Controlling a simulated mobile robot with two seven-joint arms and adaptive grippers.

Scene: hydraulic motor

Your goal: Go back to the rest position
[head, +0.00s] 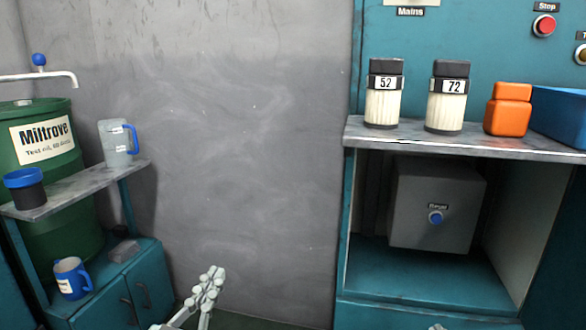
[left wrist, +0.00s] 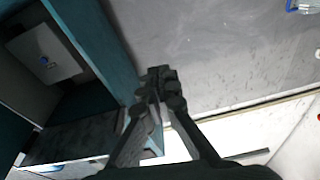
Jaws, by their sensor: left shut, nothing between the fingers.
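My left gripper (head: 212,280) is low in the middle of the head view, in front of the bare grey wall. Its fingers are together with nothing between them. In the left wrist view the closed fingertips (left wrist: 157,80) stand in front of the wall's lower part and the edge of the teal cabinet. Only a small light tip shows at the bottom edge of the head view, right of centre; I cannot tell what part it is. My right gripper is not clearly seen.
At right, a teal bench (head: 470,146) carries two filter jars (head: 384,95) (head: 447,97), an orange container (head: 508,110) and a blue bin (head: 560,115). A grey box (head: 437,205) sits beneath. At left are a green drum (head: 40,150), a shelf (head: 90,185), jugs (head: 116,143) and a cabinet (head: 120,290).

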